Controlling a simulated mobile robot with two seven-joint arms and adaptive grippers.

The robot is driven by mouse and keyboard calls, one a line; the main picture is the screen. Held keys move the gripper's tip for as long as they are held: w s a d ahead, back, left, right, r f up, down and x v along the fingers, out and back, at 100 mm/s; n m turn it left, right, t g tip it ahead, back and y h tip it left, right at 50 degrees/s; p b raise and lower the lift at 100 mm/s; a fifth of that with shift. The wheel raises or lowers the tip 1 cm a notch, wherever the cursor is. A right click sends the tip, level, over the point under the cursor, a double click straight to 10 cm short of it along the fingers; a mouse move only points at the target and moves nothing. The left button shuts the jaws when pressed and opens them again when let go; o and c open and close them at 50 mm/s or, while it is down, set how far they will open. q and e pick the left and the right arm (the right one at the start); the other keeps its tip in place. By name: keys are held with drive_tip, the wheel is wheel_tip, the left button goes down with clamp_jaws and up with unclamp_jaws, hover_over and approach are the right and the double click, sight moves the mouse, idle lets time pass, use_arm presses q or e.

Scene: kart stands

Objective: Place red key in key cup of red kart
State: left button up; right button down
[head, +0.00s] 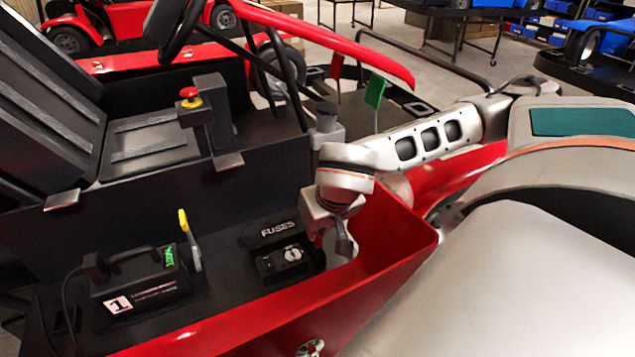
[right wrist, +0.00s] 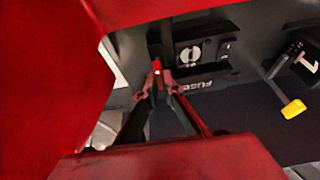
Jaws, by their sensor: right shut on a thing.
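The red kart (head: 400,245) fills the middle of the head view, its red side panel close to my right arm. My right gripper (head: 343,243) points down inside that panel, just right of the fuse box. In the right wrist view its fingers (right wrist: 158,88) are shut on a small red piece, which looks like the red key (right wrist: 157,68). The key's tip is close to the dark fuse panel; I cannot tell whether it touches. I cannot make out the key cup clearly. My left gripper is not in view.
The fuse box (head: 284,262) has a round pale dial. A black box (head: 145,290) marked 1 and a yellow-handled lever (head: 189,238) stand to its left. A red stop button (head: 190,94) is by the seat. The red side wall is close to the gripper.

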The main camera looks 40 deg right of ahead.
sight(319, 237)
wheel_tip(319, 237, down, 3)
drive_tip(key=shift+f, duration=0.15)
drive_tip(key=c, duration=2.2)
unclamp_jaws()
